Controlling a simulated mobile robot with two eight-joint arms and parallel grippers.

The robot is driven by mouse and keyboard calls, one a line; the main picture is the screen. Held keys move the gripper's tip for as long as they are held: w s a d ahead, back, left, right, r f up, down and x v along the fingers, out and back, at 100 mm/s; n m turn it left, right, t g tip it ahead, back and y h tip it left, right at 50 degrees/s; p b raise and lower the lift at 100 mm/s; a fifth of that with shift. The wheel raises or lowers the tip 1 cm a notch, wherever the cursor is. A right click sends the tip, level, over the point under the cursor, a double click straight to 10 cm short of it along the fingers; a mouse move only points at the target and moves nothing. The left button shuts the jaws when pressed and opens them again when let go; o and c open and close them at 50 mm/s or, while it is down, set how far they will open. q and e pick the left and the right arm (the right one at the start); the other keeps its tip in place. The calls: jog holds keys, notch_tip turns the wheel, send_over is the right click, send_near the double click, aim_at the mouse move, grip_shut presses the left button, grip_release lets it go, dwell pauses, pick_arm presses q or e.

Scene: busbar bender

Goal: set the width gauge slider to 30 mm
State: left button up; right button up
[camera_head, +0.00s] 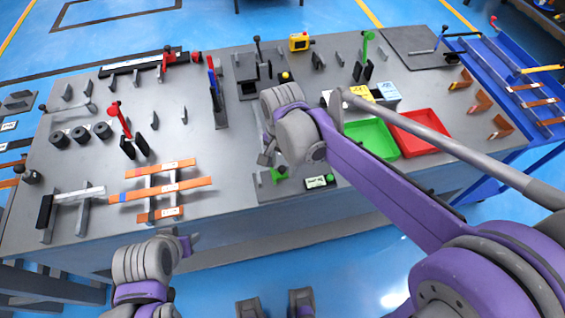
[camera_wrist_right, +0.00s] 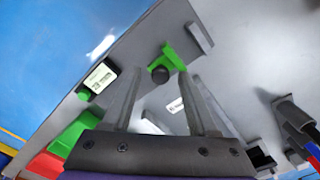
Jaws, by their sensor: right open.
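The width gauge slider looks to be the green piece with a dark round knob; it sits at the front edge of the bench plate in the head view (camera_head: 279,175). In the right wrist view the green slider (camera_wrist_right: 174,57) and its black knob (camera_wrist_right: 160,74) lie ahead, between the two fingertips in the picture. A small display with a green end (camera_wrist_right: 100,77) stands beside it; its reading is too small to tell. My right gripper (camera_head: 267,156) is open, empty and just behind the slider; contact cannot be told. My left gripper (camera_head: 188,243) is in front of the bench, its jaws unclear.
A green tray (camera_head: 370,139) and a red tray (camera_head: 419,132) stand right of my right gripper, partly behind my arm. Orange bars (camera_head: 165,188) lie on supports at left. A blue-handled upright (camera_head: 215,90) stands behind.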

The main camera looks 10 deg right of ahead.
aim_at(282, 168)
pick_arm(q)
jog(key=shift+w+r+p, duration=0.15)
jog(key=shift+r+p, duration=0.3)
jog(key=shift+r, duration=0.05)
pick_arm(e)
notch_tip(282, 168, up, 11)
jog(key=shift+f, duration=0.1)
